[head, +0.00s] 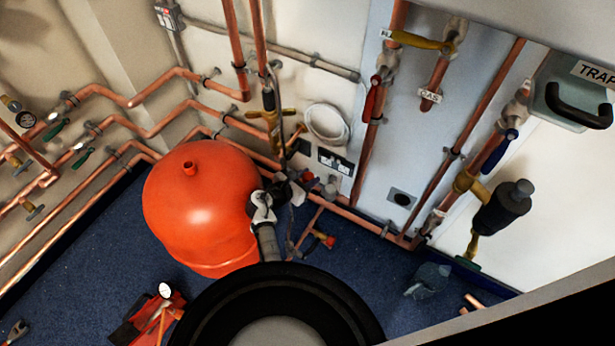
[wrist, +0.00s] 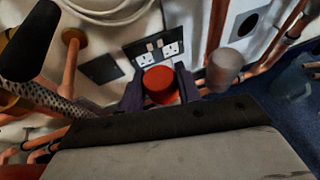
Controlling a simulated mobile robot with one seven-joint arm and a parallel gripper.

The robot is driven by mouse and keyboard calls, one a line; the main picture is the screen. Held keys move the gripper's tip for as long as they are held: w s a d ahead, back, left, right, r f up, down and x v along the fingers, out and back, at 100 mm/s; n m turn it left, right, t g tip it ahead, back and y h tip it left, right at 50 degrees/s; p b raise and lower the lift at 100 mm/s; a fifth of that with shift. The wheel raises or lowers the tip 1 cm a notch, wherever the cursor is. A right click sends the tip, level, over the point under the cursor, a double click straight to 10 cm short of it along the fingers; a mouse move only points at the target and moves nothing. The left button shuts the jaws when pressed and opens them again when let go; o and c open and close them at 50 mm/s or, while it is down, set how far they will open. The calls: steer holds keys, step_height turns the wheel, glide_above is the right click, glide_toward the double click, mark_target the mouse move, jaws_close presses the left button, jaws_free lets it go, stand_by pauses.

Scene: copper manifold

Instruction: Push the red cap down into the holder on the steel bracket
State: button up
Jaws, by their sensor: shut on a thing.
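The red cap (wrist: 160,84) sits between the two dark fingers of my gripper (wrist: 160,92) in the wrist view, its round top showing. My gripper is shut on it. In the head view my gripper (head: 296,184) is right of the red tank, in front of the wall pipes, and a small red spot (head: 308,176) at its tips looks like the cap. A grey cylinder (wrist: 224,68) stands to the right of the cap, apart from it; it also shows in the head view (head: 330,189). I cannot tell whether it is the holder. I cannot make out the steel bracket.
The large red tank (head: 200,205) stands close left of my wrist. Copper pipes (head: 366,160) and a double socket (head: 335,160) are on the wall behind. A coiled white cable (head: 325,123) hangs above.

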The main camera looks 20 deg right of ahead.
steer(key=shift+f, duration=0.55)
steer(key=o, duration=1)
steer(key=shift+o, duration=0.2)
steer(key=shift+a, duration=0.1)
steer(key=v, duration=0.7)
steer(key=shift+r, duration=0.15)
steer(key=shift+s+a, duration=0.1)
steer(key=shift+s, duration=0.05)
